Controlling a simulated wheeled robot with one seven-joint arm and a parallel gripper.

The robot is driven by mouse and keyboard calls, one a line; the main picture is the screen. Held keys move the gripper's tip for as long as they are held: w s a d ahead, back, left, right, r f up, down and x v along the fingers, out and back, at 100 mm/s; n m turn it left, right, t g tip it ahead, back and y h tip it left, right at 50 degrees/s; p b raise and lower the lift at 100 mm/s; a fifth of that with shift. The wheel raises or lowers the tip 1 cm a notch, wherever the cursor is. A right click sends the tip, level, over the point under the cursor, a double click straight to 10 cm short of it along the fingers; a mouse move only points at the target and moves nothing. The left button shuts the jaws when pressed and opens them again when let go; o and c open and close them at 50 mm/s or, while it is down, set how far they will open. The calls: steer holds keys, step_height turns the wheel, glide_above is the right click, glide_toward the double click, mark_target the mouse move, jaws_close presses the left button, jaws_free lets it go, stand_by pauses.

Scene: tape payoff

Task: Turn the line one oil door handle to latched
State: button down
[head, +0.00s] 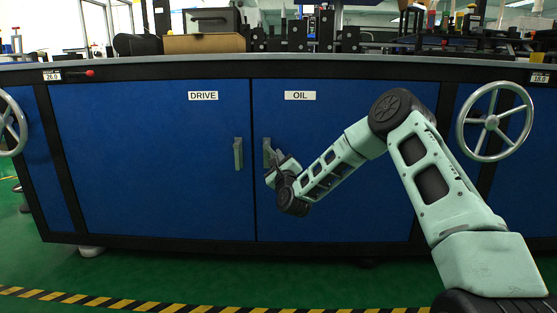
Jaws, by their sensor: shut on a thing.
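The oil door (345,215) is a blue panel under a white OIL label (300,96), on the right of the centre seam. Its grey handle (267,150) is near the door's left edge; its upper part shows and stands about upright. My gripper (272,170) is at the lower part of this handle and is shut on it. My wrist and fingers hide the handle's lower end and the exact grip. The door looks flush with the cabinet front.
The drive door (165,170) on the left has a similar upright grey handle (238,154), close to my gripper's left. Handwheels stand out at the right (495,120) and left (10,125). The green floor (220,278) in front is clear.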

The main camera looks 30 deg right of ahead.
steer(key=shift+w+a+f+m+g+h+b, duration=0.35)
steer(key=shift+m+h, duration=0.6)
steer(key=shift+m, duration=1)
steer(key=shift+w+a+f+m+g+h+b, duration=0.2)
steer(key=shift+w+a+m+h+b, duration=0.5)
steer(key=shift+m, duration=1.2)
steer(key=shift+a+f+m+g+h+b, duration=0.1)
steer(key=shift+a+f+m+g+h, duration=0.25)
steer(key=shift+m+h, duration=1.2)
steer(key=shift+a+r+m+y, duration=0.1)
steer(key=shift+r+m+y, duration=0.1)
steer(key=shift+m+y, duration=0.35)
steer(key=c, duration=1.4)
jaws_free()
